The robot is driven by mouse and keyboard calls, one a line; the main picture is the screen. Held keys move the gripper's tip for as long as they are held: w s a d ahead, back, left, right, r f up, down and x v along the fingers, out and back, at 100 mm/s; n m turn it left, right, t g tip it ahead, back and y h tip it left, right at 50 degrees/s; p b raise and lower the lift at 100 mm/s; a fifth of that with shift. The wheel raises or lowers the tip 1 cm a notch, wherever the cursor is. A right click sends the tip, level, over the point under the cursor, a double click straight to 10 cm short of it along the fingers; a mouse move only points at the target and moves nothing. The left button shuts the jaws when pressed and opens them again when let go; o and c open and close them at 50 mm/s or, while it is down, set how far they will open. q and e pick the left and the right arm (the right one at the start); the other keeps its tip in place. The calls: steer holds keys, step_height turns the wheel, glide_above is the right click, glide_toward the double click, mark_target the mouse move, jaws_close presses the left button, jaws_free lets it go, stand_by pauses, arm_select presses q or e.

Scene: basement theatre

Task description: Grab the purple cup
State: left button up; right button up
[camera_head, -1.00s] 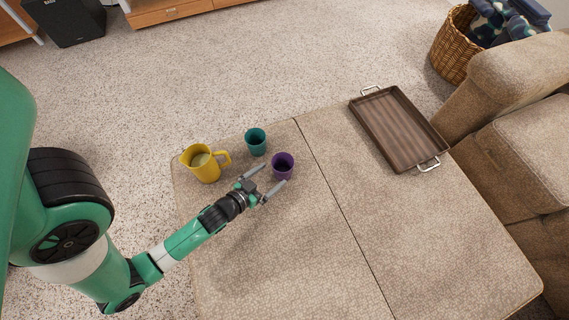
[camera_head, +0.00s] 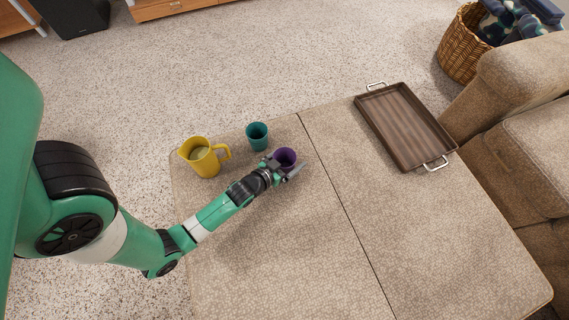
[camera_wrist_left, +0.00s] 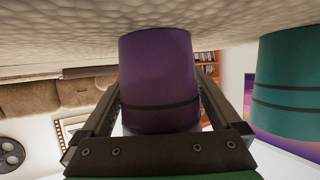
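The purple cup (camera_head: 286,156) stands upright on the beige padded ottoman (camera_head: 270,250), near its far edge. My left gripper (camera_head: 283,168) is at the cup, with its fingers apart and one on each side of it. In the left wrist view, which is upside down, the purple cup (camera_wrist_left: 160,75) fills the space between the two fingers (camera_wrist_left: 158,95). The fingers look close to its sides; firm contact does not show. The gripper hides part of the cup in the head view. My right gripper is in neither current view.
A teal cup (camera_head: 257,136) stands just behind and left of the purple cup. A yellow pitcher (camera_head: 204,160) stands further left. A brown tray (camera_head: 404,128) with metal handles lies at the far right. The ottoman's front and middle are clear.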

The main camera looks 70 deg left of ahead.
mark_target(291, 152)
arm_select(q)
steer(key=c, duration=1)
steer(key=shift+r+p, duration=0.4)
steer(key=shift+r, duration=0.25)
step_height(291, 152, up, 3)
steer(key=shift+f+p, duration=0.1)
steer(key=shift+p, duration=0.9)
steer(key=s+r, duration=0.3)
steer(key=s, duration=0.1)
steer(key=s+r, duration=0.3)
steer(key=s, duration=0.2)
steer(key=s+d+r+p, duration=0.1)
steer(key=s+r, duration=0.2)
steer(key=s, duration=0.2)
